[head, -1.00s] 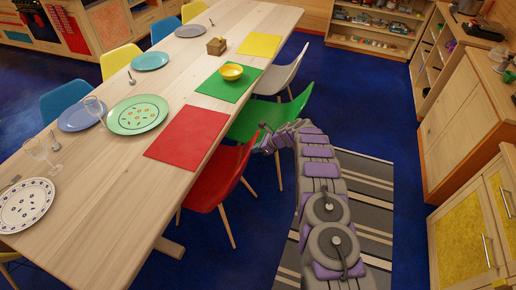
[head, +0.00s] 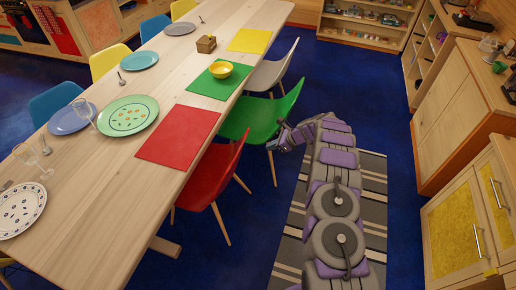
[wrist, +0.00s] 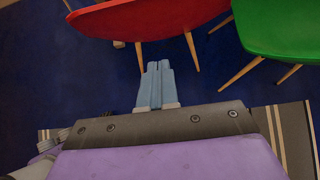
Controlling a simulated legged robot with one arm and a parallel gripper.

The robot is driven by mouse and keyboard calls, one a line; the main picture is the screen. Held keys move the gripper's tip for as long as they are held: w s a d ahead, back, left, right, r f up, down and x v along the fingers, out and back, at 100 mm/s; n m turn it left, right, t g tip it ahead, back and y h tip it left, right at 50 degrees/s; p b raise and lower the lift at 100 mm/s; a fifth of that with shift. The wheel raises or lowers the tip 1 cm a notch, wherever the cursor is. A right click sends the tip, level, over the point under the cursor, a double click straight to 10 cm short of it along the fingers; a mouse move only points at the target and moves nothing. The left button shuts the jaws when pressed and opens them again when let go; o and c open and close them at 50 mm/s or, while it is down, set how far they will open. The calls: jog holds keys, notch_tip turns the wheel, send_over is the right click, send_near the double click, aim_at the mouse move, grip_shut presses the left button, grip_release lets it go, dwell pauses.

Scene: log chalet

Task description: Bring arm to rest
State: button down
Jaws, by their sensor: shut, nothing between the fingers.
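My arm, grey and purple, reaches forward over the striped rug in the head view and bends left at its far end. My gripper (head: 272,146) is at that end, beside the green chair (head: 262,115) and right of the red chair (head: 216,172). In the wrist view, my gripper (wrist: 157,72) shows two pale blue fingers side by side, shut and empty, above the dark blue floor. The red chair also shows in the wrist view (wrist: 150,18), just beyond the fingertips, with the green chair (wrist: 280,25) to its right.
A long wooden table (head: 95,190) with plates, mats and a yellow bowl (head: 221,74) stands left. A white chair (head: 273,72) is past the green one. Wooden cabinets (head: 462,215) line the right. Blue floor (head: 355,100) is clear between the chairs and cabinets.

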jog(key=s+a+r+n+g+h, duration=0.15)
jog(key=s+r+n, duration=0.35)
jog(key=s+r, duration=0.6)
jog(key=s+a+r+n+g, duration=0.25)
jog(key=s+r+n, duration=0.4)
jog(key=r, duration=0.85)
jog(key=s+d+r+n+h, duration=0.1)
jog(key=s+r+n+h, duration=0.2)
jog(key=s, duration=0.8)
jog(key=s+d+r+n+h, duration=0.1)
jog(key=s+r+n, duration=0.3)
jog(key=s, duration=0.7)
jog(key=s+d+n+h, duration=0.1)
jog(key=s+d, duration=0.3)
jog(key=s, duration=0.5)
jog(key=s+d+n+h, duration=0.2)
jog(key=s+d, duration=0.3)
jog(key=s, duration=0.4)
jog(key=shift+r+g, duration=0.35)
jog(key=shift+g, duration=0.05)
